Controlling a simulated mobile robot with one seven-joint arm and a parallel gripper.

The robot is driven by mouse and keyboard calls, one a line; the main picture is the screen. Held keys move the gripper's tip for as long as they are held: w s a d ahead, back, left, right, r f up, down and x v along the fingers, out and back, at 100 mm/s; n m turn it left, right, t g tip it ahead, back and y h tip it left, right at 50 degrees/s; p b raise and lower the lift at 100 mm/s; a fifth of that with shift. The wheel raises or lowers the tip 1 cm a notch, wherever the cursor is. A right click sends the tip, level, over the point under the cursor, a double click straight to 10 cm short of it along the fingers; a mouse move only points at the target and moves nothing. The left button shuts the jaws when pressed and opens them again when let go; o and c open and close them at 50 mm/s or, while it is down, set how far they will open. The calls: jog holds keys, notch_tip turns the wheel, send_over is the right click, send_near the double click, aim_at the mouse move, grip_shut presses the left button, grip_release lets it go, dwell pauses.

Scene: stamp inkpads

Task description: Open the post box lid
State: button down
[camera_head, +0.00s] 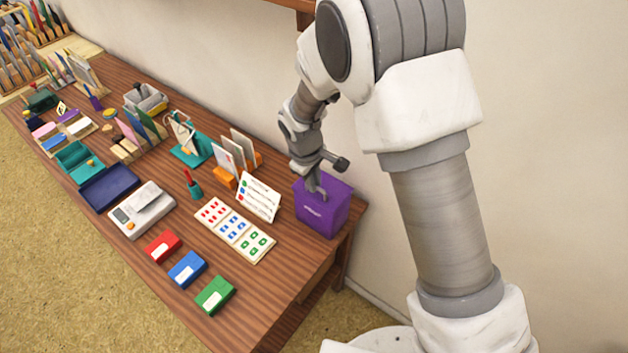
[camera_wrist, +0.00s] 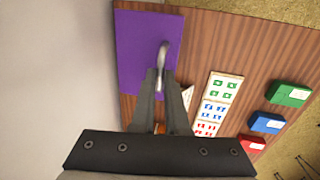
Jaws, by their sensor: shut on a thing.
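The purple post box (camera_head: 322,212) stands at the right end of the wooden table, near the wall. Its lid (camera_wrist: 138,35) fills the upper left of the wrist view and looks flat on the box; a small gap could not be made out. A curved grey handle (camera_wrist: 163,53) stands up from the lid. My gripper (camera_head: 317,188) reaches down to the box top from above. In the wrist view the fingertips (camera_wrist: 162,73) are closed around the near part of the handle. The fingers hide part of the lid.
A card stand (camera_head: 258,198) and a sheet of stamps (camera_head: 235,231) lie left of the box. Red (camera_head: 163,246), blue (camera_head: 187,269) and green (camera_head: 215,295) inkpads line the front edge. The wall (camera_head: 540,120) is close behind the box.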

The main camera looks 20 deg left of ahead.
aim_at(322, 187)
jog(key=shift+w+r, duration=0.1)
jog(key=shift+w+d+r+g+y+p, duration=0.3)
jog(key=shift+w+r+g+p, duration=0.2)
jog(key=shift+g+p, duration=0.3)
jog(key=shift+w+d+r+g+y+p, duration=0.15)
jog(key=shift+w+r+g+y+p, duration=0.15)
jog(key=shift+w+r+g+p, duration=0.35)
jog(key=shift+w+d+r, duration=0.2)
jog(key=shift+w+d, duration=0.05)
jog(key=shift+w, duration=0.2)
jog(key=w, duration=0.1)
jog(key=w+d+b, duration=0.1)
jog(key=shift+w+d+r, duration=0.25)
jog(key=shift+w+r, duration=0.1)
jog(key=shift+w, duration=0.05)
jog(key=shift+w+d+f+b, duration=0.1)
jog(key=shift+w+d+b, duration=0.25)
jog(key=shift+w, duration=0.3)
jog(key=shift+w+d+f+b, duration=0.15)
jog(key=shift+w+d+b, duration=0.15)
jog(key=shift+w, duration=0.4)
jog(key=shift+w+d+f+b, duration=0.1)
jog(key=shift+w+d+b, duration=0.25)
jog(key=shift+w, duration=0.3)
jog(key=shift+w+a, duration=0.1)
